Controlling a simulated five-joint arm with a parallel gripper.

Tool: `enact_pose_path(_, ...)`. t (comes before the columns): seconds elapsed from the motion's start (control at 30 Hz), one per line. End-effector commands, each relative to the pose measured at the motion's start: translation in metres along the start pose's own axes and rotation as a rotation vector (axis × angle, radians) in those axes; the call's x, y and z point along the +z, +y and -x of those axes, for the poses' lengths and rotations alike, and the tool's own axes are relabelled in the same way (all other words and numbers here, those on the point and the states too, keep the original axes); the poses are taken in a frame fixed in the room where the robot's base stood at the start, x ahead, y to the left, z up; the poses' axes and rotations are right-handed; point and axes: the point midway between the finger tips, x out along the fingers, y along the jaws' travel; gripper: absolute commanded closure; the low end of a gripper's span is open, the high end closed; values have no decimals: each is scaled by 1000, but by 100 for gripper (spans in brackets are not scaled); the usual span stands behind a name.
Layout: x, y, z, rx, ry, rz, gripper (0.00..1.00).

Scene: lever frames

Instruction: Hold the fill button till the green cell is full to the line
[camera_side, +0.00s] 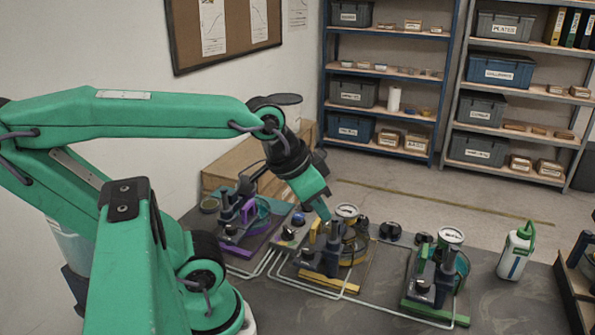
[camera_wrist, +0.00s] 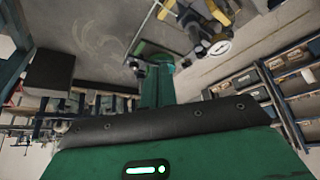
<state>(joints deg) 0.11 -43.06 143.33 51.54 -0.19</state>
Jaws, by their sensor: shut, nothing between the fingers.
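The green cell (camera_side: 422,282) is the right-hand of three small stations in the side view, on a green base with a round white-faced gauge (camera_side: 450,236) on top. Its fill level and line are too small to read. I cannot pick out a fill button with certainty. My gripper (camera_side: 324,212) is shut and empty, pointing down just above the middle, yellow-marked station (camera_side: 345,288), left of the green cell. I cannot tell if its tip touches anything. In the wrist view my shut fingers (camera_wrist: 157,75) hide part of a station behind them.
A purple-marked station (camera_side: 245,248) stands at left on the dark table (camera_side: 350,318). Pale tubes run along the table between stations. A white-and-green bottle (camera_side: 516,255) stands right of the green cell. A dark rack (camera_side: 575,270) is at the right edge. Shelves stand behind.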

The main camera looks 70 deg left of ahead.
Motion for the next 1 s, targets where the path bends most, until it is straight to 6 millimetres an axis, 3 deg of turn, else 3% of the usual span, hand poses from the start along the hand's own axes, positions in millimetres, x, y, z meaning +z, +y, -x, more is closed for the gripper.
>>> enact_pose_path(0.63,-6,-6,-1,-12,-17,-27,100)
enact_pose_path(1.0,-30,-44,-9,-52,-122,-181,100)
